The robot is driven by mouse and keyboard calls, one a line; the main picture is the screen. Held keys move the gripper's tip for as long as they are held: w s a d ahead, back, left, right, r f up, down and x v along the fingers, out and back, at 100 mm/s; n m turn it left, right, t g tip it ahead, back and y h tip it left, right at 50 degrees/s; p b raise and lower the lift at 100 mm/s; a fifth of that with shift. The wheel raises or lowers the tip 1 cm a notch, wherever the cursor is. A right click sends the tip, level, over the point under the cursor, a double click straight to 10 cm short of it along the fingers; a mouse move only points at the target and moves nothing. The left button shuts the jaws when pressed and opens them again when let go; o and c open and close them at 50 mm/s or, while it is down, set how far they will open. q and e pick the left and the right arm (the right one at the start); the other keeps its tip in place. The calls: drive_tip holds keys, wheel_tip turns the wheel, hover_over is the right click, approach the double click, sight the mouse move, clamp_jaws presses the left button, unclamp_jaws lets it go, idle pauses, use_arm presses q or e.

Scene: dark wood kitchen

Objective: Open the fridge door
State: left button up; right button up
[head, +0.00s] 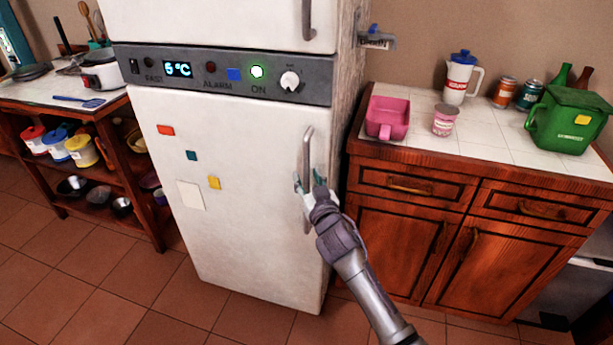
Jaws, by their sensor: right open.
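The white fridge (235,190) stands in the middle of the head view. Its lower door is closed and carries a few coloured magnets and a paper note. A vertical metal handle (307,150) runs along the door's right side. My right gripper (310,181) is at the lower half of this handle, with its open fingers on either side of it. I cannot tell whether the fingers touch the handle. The gripper hides part of the handle's lower half. My left gripper is not in view.
A wooden cabinet (440,240) stands close to the fridge's right side, with a pink container (387,117), a green container (568,122) and a white jug (458,80) on top. A shelf unit (105,180) stands at the left. The tiled floor (110,285) in front is clear.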

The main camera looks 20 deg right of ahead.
drive_tip(key=shift+w, duration=0.6)
clamp_jaws()
